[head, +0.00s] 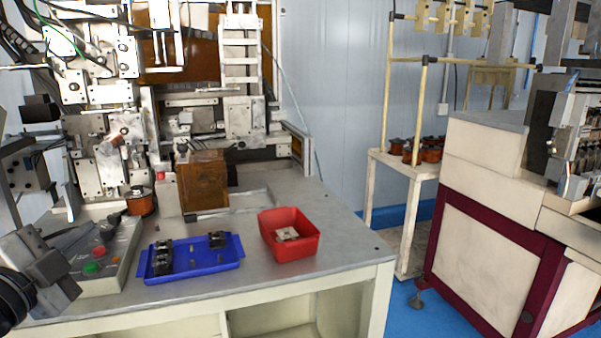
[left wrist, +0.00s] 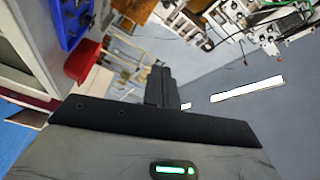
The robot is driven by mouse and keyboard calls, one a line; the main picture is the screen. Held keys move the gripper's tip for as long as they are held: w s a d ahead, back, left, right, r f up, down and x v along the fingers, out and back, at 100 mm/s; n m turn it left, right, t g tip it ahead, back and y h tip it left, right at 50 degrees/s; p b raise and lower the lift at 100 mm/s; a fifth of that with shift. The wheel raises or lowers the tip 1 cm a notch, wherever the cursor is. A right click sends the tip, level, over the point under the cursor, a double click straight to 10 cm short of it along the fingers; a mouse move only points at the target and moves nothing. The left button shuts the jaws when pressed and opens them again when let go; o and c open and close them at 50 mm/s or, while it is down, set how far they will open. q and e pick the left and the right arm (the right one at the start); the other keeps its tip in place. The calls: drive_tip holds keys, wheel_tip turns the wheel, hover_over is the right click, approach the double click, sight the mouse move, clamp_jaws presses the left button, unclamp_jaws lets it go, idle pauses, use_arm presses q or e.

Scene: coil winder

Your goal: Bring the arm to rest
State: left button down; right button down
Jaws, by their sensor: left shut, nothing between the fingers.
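My left gripper (head: 52,268) is at the lower left of the head view, in front of the control box on the workbench. Its dark fingers also show in the left wrist view (left wrist: 160,88), shut together with nothing between them. The gripper is clear of the trays. My right arm and gripper are not in view.
The grey workbench (head: 340,259) carries a control box (head: 115,262) with green and red buttons, a blue tray (head: 205,266) with dark parts, and a red bin (head: 300,244) with a pale part. The winding machine (head: 100,70) stands behind. A cream cabinet (head: 480,236) is right.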

use_arm(q)
drive_tip(key=s+f+n+g+y, duration=0.1)
drive_tip(key=s+f+n+g, duration=0.2)
drive_tip(key=f, duration=0.9)
drive_tip(key=s+f+n+g+y, duration=0.15)
drive_tip(key=f+n, duration=0.25)
drive_tip(key=f, duration=0.8)
drive_tip(key=s+d+f+n+g+h, duration=0.2)
drive_tip(key=s+d+f, duration=0.2)
drive_tip(key=d+f, duration=0.3)
drive_tip(key=s+d+f+n+g+h, duration=0.2)
drive_tip(key=s+d+f, duration=0.3)
drive_tip(key=d, duration=0.8)
drive_tip(key=shift+d+f+n, duration=0.4)
drive_tip(key=shift+f, duration=0.55)
drive_tip(key=shift+s+h, duration=0.15)
drive_tip(key=shift+h, duration=0.1)
